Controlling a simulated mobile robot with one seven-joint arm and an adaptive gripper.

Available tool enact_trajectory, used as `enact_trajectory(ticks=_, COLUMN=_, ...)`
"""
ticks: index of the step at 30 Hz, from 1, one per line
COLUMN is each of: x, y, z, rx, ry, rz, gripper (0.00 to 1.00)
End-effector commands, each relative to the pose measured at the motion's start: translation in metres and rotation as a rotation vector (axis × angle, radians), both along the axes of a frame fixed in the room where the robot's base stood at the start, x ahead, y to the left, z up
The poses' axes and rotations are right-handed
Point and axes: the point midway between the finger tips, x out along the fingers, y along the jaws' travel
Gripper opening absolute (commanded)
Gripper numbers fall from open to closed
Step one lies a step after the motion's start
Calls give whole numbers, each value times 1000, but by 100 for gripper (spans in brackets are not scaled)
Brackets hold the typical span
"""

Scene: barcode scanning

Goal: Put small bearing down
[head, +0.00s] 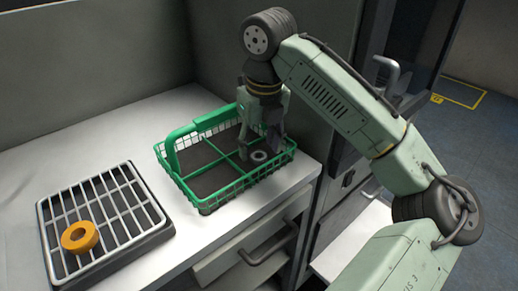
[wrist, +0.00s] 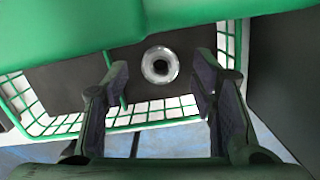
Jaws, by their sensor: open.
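The small bearing (head: 259,155), a silvery ring with a dark hole, lies on the dark floor of the right-hand part of the green basket (head: 212,206). It also shows in the wrist view (wrist: 160,65), beyond and between my fingertips. My gripper (head: 262,135) is over the basket, close to the bearing. In the wrist view its two fingers (wrist: 160,75) are spread apart, and I see nothing held between them. The bearing looks apart from both fingers.
The basket's green handle and dividers rise near my gripper. A grey wall stands behind the white counter (head: 85,150). A partly open drawer (head: 250,247) is below.

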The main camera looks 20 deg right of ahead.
Motion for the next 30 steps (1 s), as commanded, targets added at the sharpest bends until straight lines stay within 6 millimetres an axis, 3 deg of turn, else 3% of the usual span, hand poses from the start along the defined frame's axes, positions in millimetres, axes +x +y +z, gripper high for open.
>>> enact_trajectory(ticks=9, x=-8, y=-2, z=70, rx=-4, ry=-2, rz=-2, gripper=52)
enact_trajectory(ticks=15, x=-12, y=-3, z=97, rx=-2, ry=-1, rz=-2, gripper=52)
enact_trajectory(ticks=30, x=-11, y=-1, z=104, rx=2, ry=-5, rz=-1, gripper=52)
